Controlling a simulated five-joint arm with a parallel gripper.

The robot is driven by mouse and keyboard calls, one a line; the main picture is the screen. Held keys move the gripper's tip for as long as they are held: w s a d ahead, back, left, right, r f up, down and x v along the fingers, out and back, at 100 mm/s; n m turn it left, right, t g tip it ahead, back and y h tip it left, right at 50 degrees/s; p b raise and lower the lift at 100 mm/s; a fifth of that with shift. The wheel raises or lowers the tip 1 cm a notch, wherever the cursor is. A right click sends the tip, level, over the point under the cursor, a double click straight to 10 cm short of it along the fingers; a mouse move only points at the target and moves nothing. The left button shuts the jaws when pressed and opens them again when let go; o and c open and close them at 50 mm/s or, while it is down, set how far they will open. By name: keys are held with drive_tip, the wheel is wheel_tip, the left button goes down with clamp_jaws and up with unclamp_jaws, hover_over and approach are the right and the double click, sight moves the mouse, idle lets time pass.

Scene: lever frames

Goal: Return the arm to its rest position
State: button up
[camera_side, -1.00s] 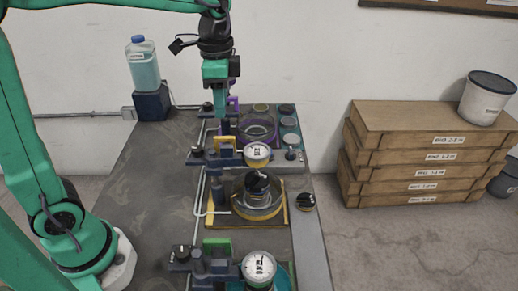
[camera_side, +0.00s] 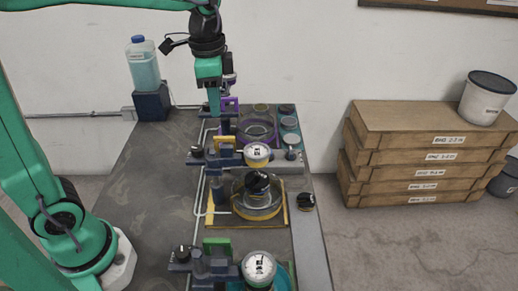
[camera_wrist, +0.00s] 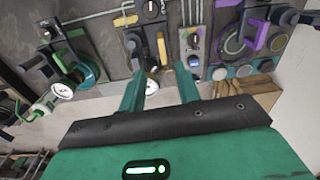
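My gripper (camera_side: 214,110) hangs pointing down over the far end of the bench in the side view, just left of the purple handle (camera_side: 230,104). In the wrist view my gripper (camera_wrist: 160,70) shows two green fingers spread apart with nothing held between them. The fingers appear above the bench fixtures. Their exact height over the surface is hard to tell.
The dark bench (camera_side: 150,190) carries a row of clamp fixtures with white-faced gauges, such as the middle gauge (camera_side: 257,153). A bottle of blue liquid (camera_side: 144,67) stands at the back left. Stacked wooden crates (camera_side: 430,160) stand right of the bench.

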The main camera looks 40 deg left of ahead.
drive_tip(key=s+a+f+n+t, duration=0.1)
drive_tip(key=s+n+t, duration=0.4)
drive_tip(key=s, duration=0.8)
drive_tip(key=shift+s+a+f+n, duration=0.25)
drive_tip(key=shift+a+n, duration=0.55)
drive_tip(key=shift+n, duration=0.8)
